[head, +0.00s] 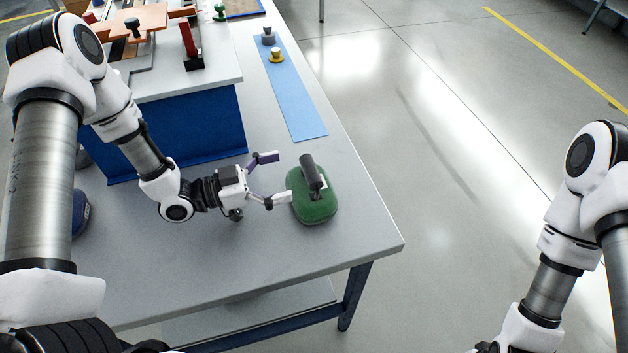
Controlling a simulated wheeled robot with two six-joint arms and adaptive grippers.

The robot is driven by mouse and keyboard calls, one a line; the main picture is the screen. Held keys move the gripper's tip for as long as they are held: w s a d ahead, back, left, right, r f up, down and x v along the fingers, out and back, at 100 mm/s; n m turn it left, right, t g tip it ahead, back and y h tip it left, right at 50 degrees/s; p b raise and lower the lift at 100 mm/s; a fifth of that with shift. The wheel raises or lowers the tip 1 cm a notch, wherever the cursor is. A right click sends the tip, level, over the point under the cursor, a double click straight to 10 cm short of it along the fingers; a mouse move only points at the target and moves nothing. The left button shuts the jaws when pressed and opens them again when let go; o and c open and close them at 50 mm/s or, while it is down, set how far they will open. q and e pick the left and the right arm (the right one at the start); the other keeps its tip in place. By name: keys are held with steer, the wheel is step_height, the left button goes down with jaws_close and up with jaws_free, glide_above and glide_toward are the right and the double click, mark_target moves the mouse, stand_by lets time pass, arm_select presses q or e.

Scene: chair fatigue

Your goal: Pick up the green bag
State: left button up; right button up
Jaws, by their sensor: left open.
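The green bag (316,207) lies on the grey table near its right corner in the head view. It is a rounded green object with a dark grey cylindrical piece, like a handle, standing up from its top. My left gripper (272,179) is just left of the bag, its two fingers spread apart and pointing right. The nearer fingertip is beside the bag's left edge; I cannot tell if it touches. Nothing is between the fingers. My right arm is at the lower right, off the table, and its gripper is not visible.
The grey table (280,250) ends just right of the bag. A blue strip (293,100) with small grey and yellow pieces (277,55) lies behind it. A blue-sided raised fixture (190,135) stands behind my left arm. A dark blue object (81,212) sits at left.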

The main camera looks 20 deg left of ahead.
mark_target(306, 168)
arm_select(q)
steer(key=shift+w+d+r, duration=0.15)
steer(key=shift+d+r, duration=0.05)
steer(key=shift+d, duration=0.65)
steer(key=x, duration=0.1)
steer(key=p+x, duration=0.1)
steer(key=x, duration=0.2)
steer(key=shift+w+a+f+p, duration=0.1)
steer(key=shift+w+f+p, duration=0.15)
steer(key=shift+w+p, duration=0.15)
steer(key=shift+w+d, duration=0.1)
steer(key=shift+d, duration=0.3)
steer(key=shift+a, duration=0.1)
steer(key=c, duration=1.7)
steer(key=shift+r, duration=0.2)
